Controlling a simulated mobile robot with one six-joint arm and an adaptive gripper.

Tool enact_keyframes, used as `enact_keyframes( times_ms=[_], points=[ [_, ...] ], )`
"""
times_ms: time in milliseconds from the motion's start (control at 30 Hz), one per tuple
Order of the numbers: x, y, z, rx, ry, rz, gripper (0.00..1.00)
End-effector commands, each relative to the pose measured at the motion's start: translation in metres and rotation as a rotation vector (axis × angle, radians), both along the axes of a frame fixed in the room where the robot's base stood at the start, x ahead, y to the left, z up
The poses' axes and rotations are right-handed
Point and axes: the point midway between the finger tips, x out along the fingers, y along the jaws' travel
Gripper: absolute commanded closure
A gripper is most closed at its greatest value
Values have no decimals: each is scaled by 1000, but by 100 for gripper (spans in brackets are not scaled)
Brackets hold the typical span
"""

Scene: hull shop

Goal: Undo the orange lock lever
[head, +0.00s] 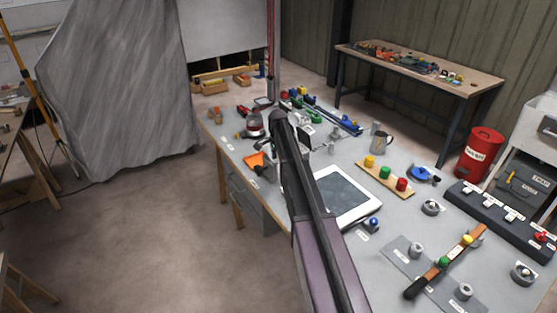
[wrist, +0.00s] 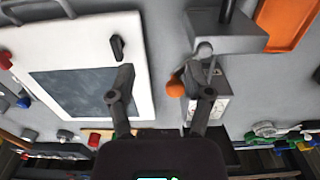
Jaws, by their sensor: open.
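In the wrist view my gripper (wrist: 162,98) is open, with its two dark fingers apart and nothing held between them. A rounded orange piece (wrist: 176,86), which looks like the end of the lock lever, shows between the fingers, nearer the right one. It sits beside a grey fixture (wrist: 226,30) with a round grey knob and a pale labelled box (wrist: 210,95). The right finger covers part of this box. I cannot tell whether the finger touches the orange piece. In the head view my arm hides the lever and the gripper.
A white panel with a dark screen (head: 345,195) lies close to the fixture; it fills the left of the wrist view (wrist: 142,60). An orange tray (head: 254,159) lies on the other side. The grey bench holds several coloured buttons, knobs and a metal mug (head: 381,143).

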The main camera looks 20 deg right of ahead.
Motion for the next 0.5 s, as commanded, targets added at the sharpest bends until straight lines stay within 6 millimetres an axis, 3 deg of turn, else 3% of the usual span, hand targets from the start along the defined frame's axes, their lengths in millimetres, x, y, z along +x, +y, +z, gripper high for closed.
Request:
enact_keyframes(
  times_ms=[33, 500],
  points=[
    [0, 0, 9, 0, 0, 0, 34],
    [0, 0, 49, 0, 0, 2, 34]
  ],
)
